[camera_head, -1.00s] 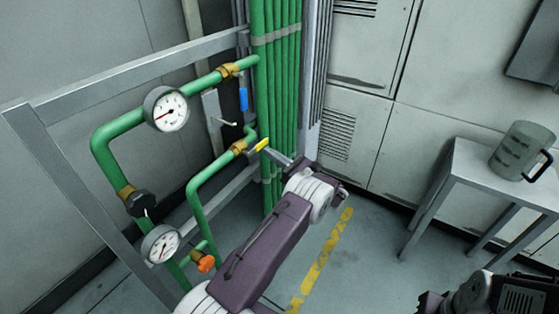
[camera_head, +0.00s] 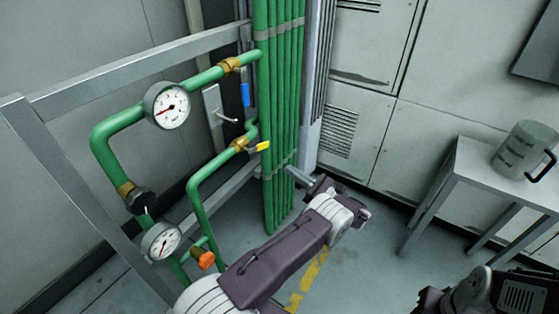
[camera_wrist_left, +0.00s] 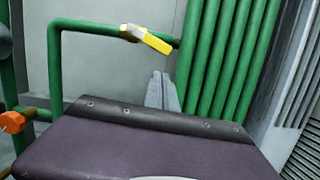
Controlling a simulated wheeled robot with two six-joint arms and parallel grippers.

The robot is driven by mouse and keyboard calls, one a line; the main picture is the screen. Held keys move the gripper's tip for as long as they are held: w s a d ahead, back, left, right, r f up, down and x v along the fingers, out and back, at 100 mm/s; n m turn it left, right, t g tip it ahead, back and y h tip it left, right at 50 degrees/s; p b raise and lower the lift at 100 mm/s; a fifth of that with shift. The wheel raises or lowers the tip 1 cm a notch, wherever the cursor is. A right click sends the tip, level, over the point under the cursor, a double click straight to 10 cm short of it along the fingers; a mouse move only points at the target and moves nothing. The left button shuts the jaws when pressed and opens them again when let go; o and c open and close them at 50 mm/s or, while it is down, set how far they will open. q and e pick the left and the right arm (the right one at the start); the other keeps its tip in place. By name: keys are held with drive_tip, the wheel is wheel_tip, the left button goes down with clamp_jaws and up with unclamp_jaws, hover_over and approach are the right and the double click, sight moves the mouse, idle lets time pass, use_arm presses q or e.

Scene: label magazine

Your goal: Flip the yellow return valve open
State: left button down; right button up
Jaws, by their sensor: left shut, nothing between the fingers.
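The yellow valve handle (camera_head: 259,147) sits at a brass fitting (camera_head: 239,144) on the lower green pipe, beside the vertical green pipes. In the left wrist view the yellow handle (camera_wrist_left: 156,43) slants down to the right from its fitting, at a small angle to the pipe. My left gripper (camera_head: 292,173) is below and to the right of the handle, apart from it. Its fingers are shut and empty, and they also show in the left wrist view (camera_wrist_left: 162,88) below the handle. My right gripper is not in view; only part of my right arm shows at the lower right.
Two gauges (camera_head: 167,106) and an orange knob (camera_head: 206,260) are on the left pipes. A grey frame (camera_head: 140,73) surrounds them. A table (camera_head: 470,175) with a mug stands right.

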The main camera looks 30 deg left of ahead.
sight(263, 146)
use_arm(q)
drive_tip(key=s+f+m+t+b, duration=0.1)
drive_tip(key=s+f+m+b, duration=0.1)
drive_tip(key=s+f+m, duration=0.15)
drive_tip(key=w+a+r+b, duration=0.2)
drive_tip(key=a+r+b, duration=0.2)
drive_tip(key=a+r, duration=0.3)
drive_tip(key=shift+w+a, duration=0.35)
drive_tip(key=shift+a, duration=0.65)
drive_tip(key=shift+m, duration=0.25)
